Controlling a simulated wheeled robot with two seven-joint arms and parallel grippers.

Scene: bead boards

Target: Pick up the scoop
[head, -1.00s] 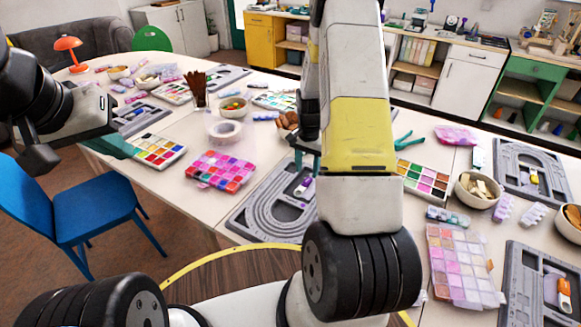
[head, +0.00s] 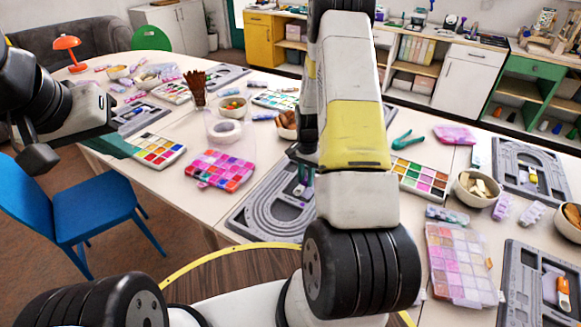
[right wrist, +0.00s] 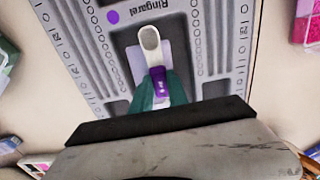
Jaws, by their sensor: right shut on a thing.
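The scoop (right wrist: 151,45) has a pale rounded head and a purple section near its handle. It lies over the grey bead board (right wrist: 120,75) with a lavender patch beside it. My right gripper (right wrist: 161,84) has teal fingers on both sides of the scoop and is shut on it. I cannot tell whether the scoop still touches the board. In the head view the grey bead board (head: 262,207) is partly hidden by my right arm, and a bit of purple shows below the gripper. My left gripper (head: 110,146) is over the table's left edge; its opening is unclear.
A pink bead box (head: 220,169) lies left of the board, and a paint-like colour box (head: 418,178) lies to the right. A bowl of pale pieces (head: 477,188) and a second grey board (head: 531,172) stand further right. A blue chair (head: 92,205) is at the left.

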